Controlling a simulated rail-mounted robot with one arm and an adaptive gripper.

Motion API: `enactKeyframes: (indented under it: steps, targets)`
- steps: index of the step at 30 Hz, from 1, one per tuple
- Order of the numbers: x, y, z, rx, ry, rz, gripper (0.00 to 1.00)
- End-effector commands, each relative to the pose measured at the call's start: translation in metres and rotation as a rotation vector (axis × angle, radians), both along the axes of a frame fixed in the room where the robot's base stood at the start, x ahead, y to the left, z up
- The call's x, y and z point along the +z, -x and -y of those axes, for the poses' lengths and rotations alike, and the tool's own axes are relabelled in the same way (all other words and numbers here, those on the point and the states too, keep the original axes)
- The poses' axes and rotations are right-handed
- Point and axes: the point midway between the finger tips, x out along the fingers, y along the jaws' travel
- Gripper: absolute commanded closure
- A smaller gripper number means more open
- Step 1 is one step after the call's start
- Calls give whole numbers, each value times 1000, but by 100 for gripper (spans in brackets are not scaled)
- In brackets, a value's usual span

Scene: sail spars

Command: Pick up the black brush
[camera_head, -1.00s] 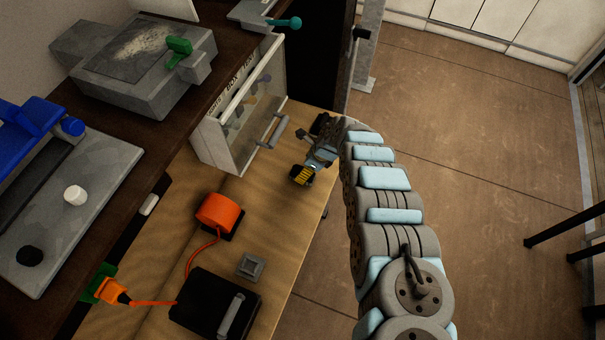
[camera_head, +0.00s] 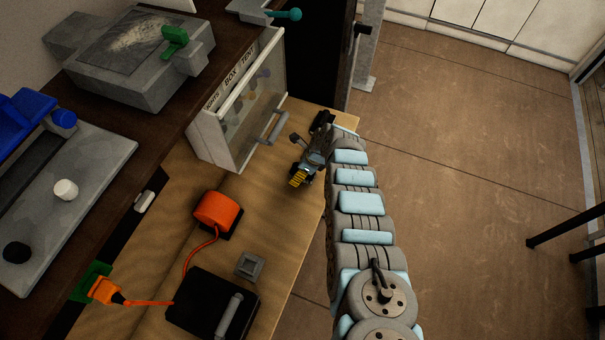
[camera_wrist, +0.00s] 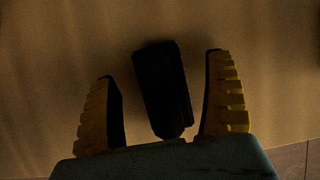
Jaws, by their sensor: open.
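A black, block-like object that looks like the black brush (camera_wrist: 163,88) lies on the wooden surface in the wrist view, slightly tilted. My gripper (camera_wrist: 160,70) is open, with one yellow-ridged finger on each side of it. Gaps show between the object and both fingers, and its near end is close to the palm. In the head view my gripper (camera_head: 299,181) is low over the wooden bench top, its yellow fingers pointing down. I cannot make out the brush there; my gripper and wrist may hide it.
A clear-fronted box (camera_head: 243,115) with a handle stands just left of my gripper. An orange round device (camera_head: 216,210), a small grey square block (camera_head: 250,266) and a black case (camera_head: 212,303) are on the bench nearer the camera. The bench edge drops to open floor at right.

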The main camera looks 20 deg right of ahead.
Motion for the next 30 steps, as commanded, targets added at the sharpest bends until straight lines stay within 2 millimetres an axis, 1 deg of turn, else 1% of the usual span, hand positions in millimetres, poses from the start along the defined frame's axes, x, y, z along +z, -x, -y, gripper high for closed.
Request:
enactKeyframes:
  steps: [1,10,11,12,14,15,17,18,30]
  targets:
    - [-4,-1,0,1,1,1,15]
    - [-3,-2,-1,0,2,2,15]
    - [-3,-2,-1,0,2,2,17]
    - [-3,-2,-1,0,2,2,28]
    - [-3,-2,-1,0,2,2,45]
    - [-3,-2,-1,0,2,2,57]
    - [-3,-2,-1,0,2,2,74]
    - [-3,-2,-1,0,2,2,85]
    - [-1,-2,-1,1,1,1,85]
